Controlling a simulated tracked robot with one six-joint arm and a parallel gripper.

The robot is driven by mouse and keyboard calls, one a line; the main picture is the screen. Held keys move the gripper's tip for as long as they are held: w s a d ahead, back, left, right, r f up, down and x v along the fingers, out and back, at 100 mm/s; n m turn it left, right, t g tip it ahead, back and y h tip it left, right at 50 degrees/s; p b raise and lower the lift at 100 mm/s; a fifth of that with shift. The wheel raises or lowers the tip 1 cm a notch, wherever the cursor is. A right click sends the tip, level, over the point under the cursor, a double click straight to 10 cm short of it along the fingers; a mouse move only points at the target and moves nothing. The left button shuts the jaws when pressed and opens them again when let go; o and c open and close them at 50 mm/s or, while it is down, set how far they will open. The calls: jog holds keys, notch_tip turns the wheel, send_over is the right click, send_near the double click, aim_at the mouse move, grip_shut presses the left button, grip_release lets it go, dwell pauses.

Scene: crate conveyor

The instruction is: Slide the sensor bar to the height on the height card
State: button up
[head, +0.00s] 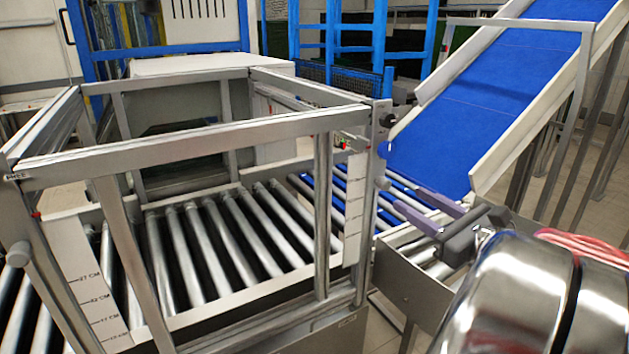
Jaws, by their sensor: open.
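A metal frame stands over the roller conveyor. Its front crossbar (190,150) runs level between the two sides; I cannot tell for sure whether this is the sensor bar. White scale strips with marks and small print hang on the right post (354,210) and at the lower left (97,305). A black knob (388,120) and a grey knob (381,183) sit at the right post. My gripper (402,191) is open and empty, right of that post, its purple-grey fingers pointing towards the back left.
Steel rollers (215,245) fill the frame's floor. A blue inclined belt (490,105) with pale side rails rises at the right, behind my gripper. A grey side rail (420,290) lies beneath my gripper. Blue racks (335,45) and a white box (210,63) stand behind.

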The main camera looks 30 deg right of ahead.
aim_at(388, 185)
jog(key=shift+w+a, duration=0.1)
jog(key=shift+w, duration=3.95)
grip_shut()
